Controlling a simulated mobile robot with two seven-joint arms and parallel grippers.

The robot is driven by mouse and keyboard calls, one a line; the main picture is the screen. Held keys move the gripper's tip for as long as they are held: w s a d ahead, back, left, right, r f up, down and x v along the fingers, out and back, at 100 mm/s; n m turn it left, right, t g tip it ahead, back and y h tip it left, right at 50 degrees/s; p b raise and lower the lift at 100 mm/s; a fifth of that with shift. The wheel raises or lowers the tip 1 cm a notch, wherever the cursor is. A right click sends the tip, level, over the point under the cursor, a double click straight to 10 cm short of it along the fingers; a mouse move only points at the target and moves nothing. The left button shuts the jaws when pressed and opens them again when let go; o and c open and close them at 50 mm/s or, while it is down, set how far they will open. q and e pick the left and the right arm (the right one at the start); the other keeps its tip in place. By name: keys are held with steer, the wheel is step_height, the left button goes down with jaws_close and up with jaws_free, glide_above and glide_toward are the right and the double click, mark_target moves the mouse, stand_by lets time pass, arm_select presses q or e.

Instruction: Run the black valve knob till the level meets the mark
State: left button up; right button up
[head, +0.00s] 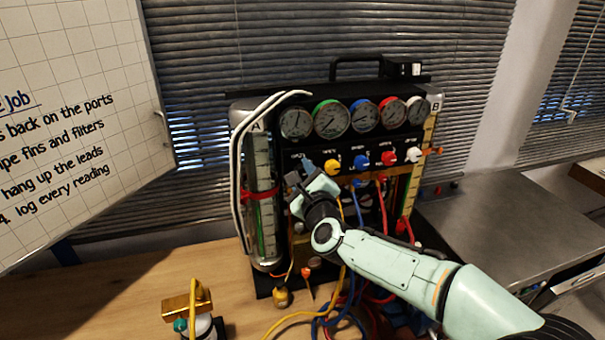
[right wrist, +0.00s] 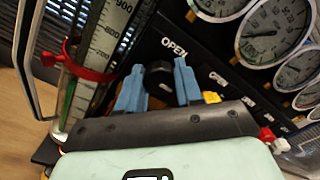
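The black valve knob (right wrist: 158,78) sits under an "OPEN" label on the dark panel in the right wrist view. It lies between the two blue fingers of my right gripper (right wrist: 158,84). I cannot tell whether they touch it. In the head view my right gripper (head: 298,178) is at the panel's left end and hides the knob. Sight tube A (head: 263,165) stands left of it, with a scale, a green column (head: 268,225) and a red ring mark (head: 260,194). The green shows below the ring; its exact top is unclear. My left gripper is out of view.
Several round gauges (head: 332,118) line the rig's top. Yellow (head: 333,167), blue (head: 361,161), red (head: 389,157) and white (head: 413,154) knobs sit right of the gripper. Hoses hang below. A brass-topped canister (head: 188,308) stands front left on the wooden bench.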

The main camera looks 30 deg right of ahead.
steer(key=shift+c, duration=1)
steer(key=shift+n, duration=0.3)
steer(key=n, duration=0.2)
steer(key=shift+n+b, duration=0.3)
steer(key=shift+n, duration=0.1)
steer(key=n, duration=0.9)
steer(key=shift+r+n+p, duration=0.1)
steer(key=shift+n+p, duration=0.25)
steer(key=shift+n, duration=0.05)
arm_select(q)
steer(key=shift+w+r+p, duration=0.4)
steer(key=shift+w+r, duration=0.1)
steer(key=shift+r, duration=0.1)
arm_select(e)
steer(key=n, duration=0.4)
steer(key=shift+n, duration=0.4)
